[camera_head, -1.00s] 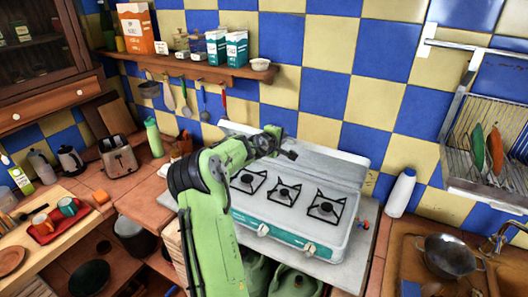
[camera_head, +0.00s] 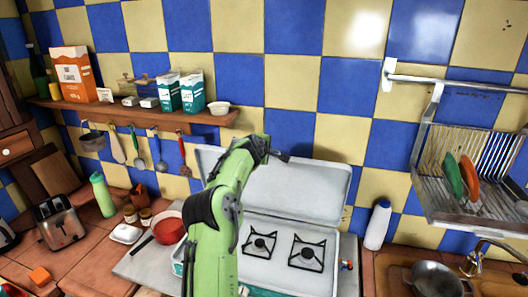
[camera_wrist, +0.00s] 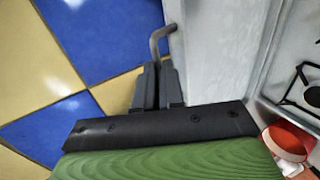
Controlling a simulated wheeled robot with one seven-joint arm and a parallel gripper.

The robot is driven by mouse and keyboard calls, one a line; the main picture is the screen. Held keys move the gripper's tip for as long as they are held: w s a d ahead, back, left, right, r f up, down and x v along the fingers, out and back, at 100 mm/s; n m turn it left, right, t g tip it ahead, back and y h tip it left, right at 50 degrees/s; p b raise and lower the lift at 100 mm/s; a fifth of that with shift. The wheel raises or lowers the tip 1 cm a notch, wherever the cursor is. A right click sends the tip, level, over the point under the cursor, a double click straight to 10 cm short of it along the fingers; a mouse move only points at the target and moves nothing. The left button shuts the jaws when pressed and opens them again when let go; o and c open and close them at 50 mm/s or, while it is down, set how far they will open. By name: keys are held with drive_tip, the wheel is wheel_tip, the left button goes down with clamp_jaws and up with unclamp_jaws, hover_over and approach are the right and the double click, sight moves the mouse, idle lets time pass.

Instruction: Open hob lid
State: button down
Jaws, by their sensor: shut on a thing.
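The hob lid (camera_head: 312,187) is a pale grey panel. It stands raised, roughly upright, along the back of the white hob (camera_head: 281,271). Two black burner grates show; my arm hides the hob's left part. My gripper (camera_head: 284,157) is at the lid's top edge, left of its middle. In the wrist view my gripper (camera_wrist: 157,86) has its dark fingers together on a bent grey metal handle (camera_wrist: 158,42), which reaches to the lid's edge. The lid (camera_wrist: 212,45) is right of the fingers there. The exact grip between the fingertips is partly hidden.
The tiled wall (camera_head: 300,105) is close behind the lid. A shelf (camera_head: 140,114) with hanging utensils is at upper left. A red bowl (camera_head: 170,230) sits left of my arm. A white bottle (camera_head: 377,226) and dish rack (camera_head: 460,185) are at right.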

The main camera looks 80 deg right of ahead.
drive_tip(key=shift+w+r, duration=0.1)
drive_tip(key=shift+r, duration=0.2)
drive_tip(key=c, duration=1.3)
unclamp_jaws()
drive_tip(key=shift+a, duration=0.1)
drive_tip(key=shift+o, duration=0.2)
drive_tip(key=shift+f, duration=0.1)
drive_tip(key=b+v, duration=0.6)
drive_tip(key=v, duration=1)
